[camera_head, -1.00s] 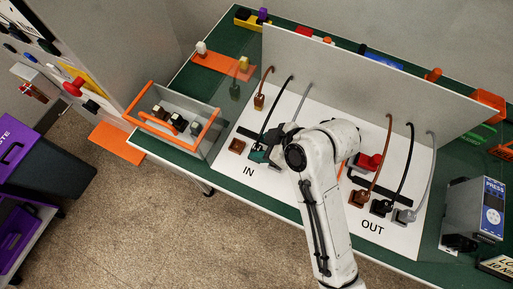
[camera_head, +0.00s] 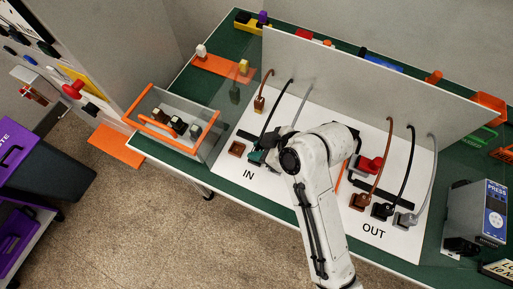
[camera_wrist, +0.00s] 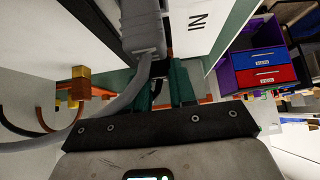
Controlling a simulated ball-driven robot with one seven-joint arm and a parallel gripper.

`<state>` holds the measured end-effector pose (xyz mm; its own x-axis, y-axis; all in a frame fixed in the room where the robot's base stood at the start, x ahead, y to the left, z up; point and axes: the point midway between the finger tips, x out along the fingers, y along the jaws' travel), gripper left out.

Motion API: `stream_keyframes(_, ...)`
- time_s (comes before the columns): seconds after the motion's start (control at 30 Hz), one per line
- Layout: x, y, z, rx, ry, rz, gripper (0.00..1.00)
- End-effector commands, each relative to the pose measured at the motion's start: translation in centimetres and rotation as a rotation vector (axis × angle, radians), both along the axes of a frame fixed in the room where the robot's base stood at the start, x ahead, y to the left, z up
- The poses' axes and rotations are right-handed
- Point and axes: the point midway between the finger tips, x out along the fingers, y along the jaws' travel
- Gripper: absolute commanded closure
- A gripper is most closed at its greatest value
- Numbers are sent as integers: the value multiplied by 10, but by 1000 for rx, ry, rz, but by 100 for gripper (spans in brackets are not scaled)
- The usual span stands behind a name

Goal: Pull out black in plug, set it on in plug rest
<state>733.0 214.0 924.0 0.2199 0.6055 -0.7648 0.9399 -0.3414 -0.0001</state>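My gripper (camera_head: 257,156) is low over the IN side of the white board (camera_head: 222,165). In the wrist view its two teal fingers (camera_wrist: 167,84) are apart, with a dark piece between their tips, probably the black in plug; I cannot tell whether they press on it. The black cable (camera_head: 276,105) runs from the upright panel down to the fingers. The black plug is mostly hidden by my gripper. A grey plug (camera_wrist: 142,25) with a grey cable is close by. The brown in plug (camera_head: 259,103) stands behind, away from the empty brown socket (camera_head: 237,148). No rest is clearly identifiable.
The OUT side holds brown (camera_head: 358,201), black (camera_head: 382,211) and grey (camera_head: 404,219) plugs and a red switch (camera_head: 370,164). An upright grey panel (camera_head: 350,90) stands behind. A clear orange-handled box (camera_head: 175,122) is at left. A grey device (camera_head: 474,210) is at right.

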Motion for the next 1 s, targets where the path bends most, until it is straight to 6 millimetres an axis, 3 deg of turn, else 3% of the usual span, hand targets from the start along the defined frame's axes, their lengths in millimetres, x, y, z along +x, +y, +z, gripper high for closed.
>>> stream_keyframes(0.5, 0, 0, 0, 0, 0, 0, 100)
stream_keyframes(1.0, 0, 0, 9, 1, 0, 0, 100)
